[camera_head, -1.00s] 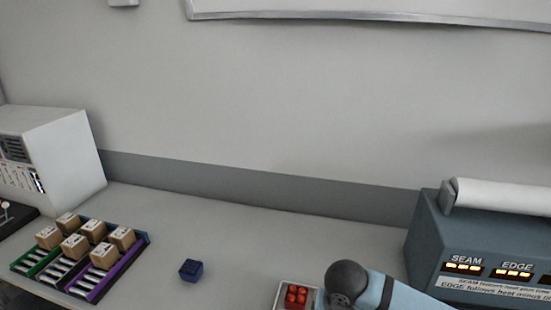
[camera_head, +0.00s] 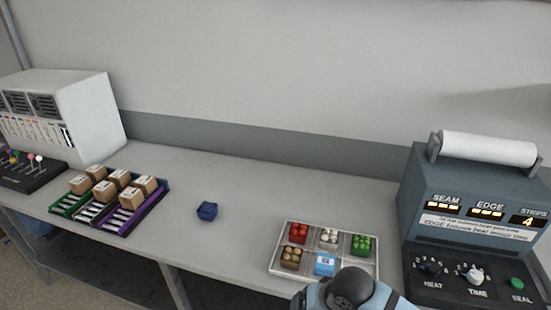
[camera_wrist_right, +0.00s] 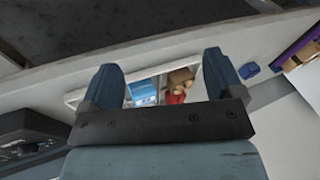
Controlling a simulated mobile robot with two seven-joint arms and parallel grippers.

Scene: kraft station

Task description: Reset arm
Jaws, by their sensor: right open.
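My right gripper (camera_wrist_right: 163,75) is open and empty in the right wrist view, with its two fingers spread apart. Past its fingertips are part of the sectioned tray, a blue-and-white block (camera_wrist_right: 143,91) and red and brown items (camera_wrist_right: 179,84). In the head view, a part of my right arm (camera_head: 350,290) shows at the bottom edge, in front of the tray; the gripper itself does not show there. My left arm and gripper are in neither view.
The sectioned tray (camera_head: 288,226) holds red, white, green, brown and blue items. A dark blue block (camera_head: 207,211) lies alone on the table (camera_head: 240,185). Brown boxes sit in coloured racks (camera_head: 128,220) at left. The sealing machine (camera_head: 425,200) stands right, a white cabinet (camera_head: 80,100) far left.

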